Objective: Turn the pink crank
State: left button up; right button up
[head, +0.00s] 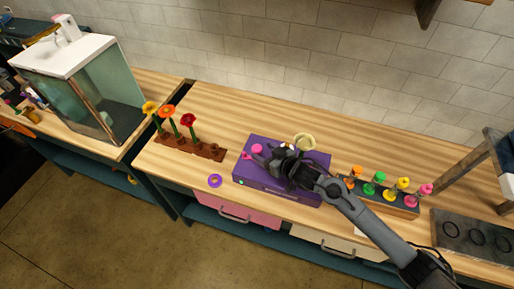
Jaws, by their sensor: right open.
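The pink crank (257,149) sits at the left part of the purple box (250,175) on the wooden counter. My right gripper (278,164) is over the box, just right of the crank, with its arm coming in from the lower right. It is open, and I see nothing held in it. I cannot tell whether its fingers touch the box or the crank. The dark gripper hides the middle of the box top. My left gripper is not in view.
A cream ring-shaped piece (304,142) shows behind the gripper. A purple ring (215,181) lies left of the box. A brown planter (205,152) with flowers stands farther left. The counter behind the box is clear.

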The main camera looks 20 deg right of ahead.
aim_at(258, 149)
jog(key=shift+x, duration=2.4)
jog(key=c, duration=1)
